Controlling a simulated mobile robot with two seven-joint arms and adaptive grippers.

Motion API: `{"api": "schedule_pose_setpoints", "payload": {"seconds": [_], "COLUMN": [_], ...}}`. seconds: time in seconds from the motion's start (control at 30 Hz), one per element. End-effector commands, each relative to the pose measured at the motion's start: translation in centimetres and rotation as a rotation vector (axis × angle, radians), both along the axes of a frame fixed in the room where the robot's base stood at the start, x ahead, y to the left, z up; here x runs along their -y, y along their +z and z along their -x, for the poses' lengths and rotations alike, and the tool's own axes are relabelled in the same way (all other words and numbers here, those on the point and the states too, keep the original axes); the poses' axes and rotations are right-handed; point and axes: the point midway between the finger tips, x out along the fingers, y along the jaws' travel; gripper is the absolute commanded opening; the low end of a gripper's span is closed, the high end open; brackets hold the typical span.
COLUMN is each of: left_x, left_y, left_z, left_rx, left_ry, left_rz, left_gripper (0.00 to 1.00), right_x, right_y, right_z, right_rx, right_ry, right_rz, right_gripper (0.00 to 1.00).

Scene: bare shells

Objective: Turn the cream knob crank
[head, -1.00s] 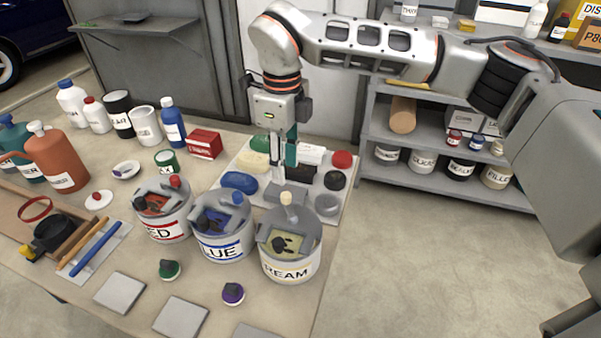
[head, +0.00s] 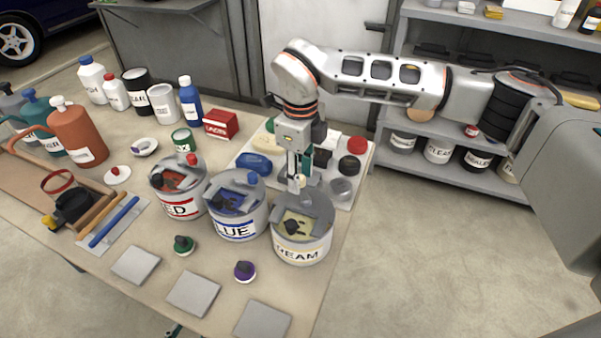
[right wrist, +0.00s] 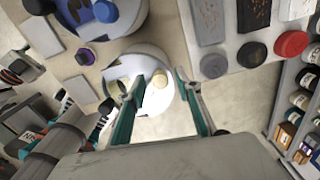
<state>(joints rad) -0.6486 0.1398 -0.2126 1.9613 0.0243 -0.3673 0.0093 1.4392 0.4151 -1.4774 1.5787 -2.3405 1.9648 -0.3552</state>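The cream can (head: 301,254) stands at the table's right front edge, with a grey lid cut open over pale yellow contents. Its crank has a cream knob (head: 299,181) on the can's far side. My right gripper (head: 297,178) points down at the knob, and its fingers partly cover it. In the right wrist view the cream knob (right wrist: 157,97) shows between the two teal fingers (right wrist: 161,112), which are spread apart. The knob looks nearer the left finger; I cannot tell whether they touch.
The blue can (head: 236,229) and red can (head: 177,204) stand close to the left with similar cranks. A pale tray of coloured pieces (head: 357,173) lies behind. A purple-based knob (head: 245,271) and grey tiles (head: 194,293) lie in front. Floor is open to the right.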

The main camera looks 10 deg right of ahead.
Motion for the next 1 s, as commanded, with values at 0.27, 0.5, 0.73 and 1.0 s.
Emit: {"api": "schedule_pose_setpoints", "payload": {"seconds": [0.27, 0.5, 0.73, 1.0], "left_x": [0.0, 0.0, 0.0, 0.0], "left_y": [0.0, 0.0, 0.1, 0.1], "left_z": [0.0, 0.0, 0.0, -0.1], "left_rx": [0.0, 0.001, 0.001, 0.001], "left_ry": [0.0, 0.0, 0.0, 0.0], "left_rz": [0.0, 0.0, 0.0, -0.001], "left_gripper": [0.4, 0.4, 0.4, 0.4], "right_x": [0.0, 0.1, 0.5, 1.5], "right_y": [0.0, 0.1, 0.1, 0.1], "right_z": [0.0, 0.0, -0.1, 0.1], "right_rx": [0.0, 0.001, 0.002, 0.003], "right_ry": [0.0, -0.017, -0.112, -0.336], "right_rz": [0.0, 0.001, 0.001, 0.0], "right_gripper": [0.0, 0.0, 0.0, 0.0]}}
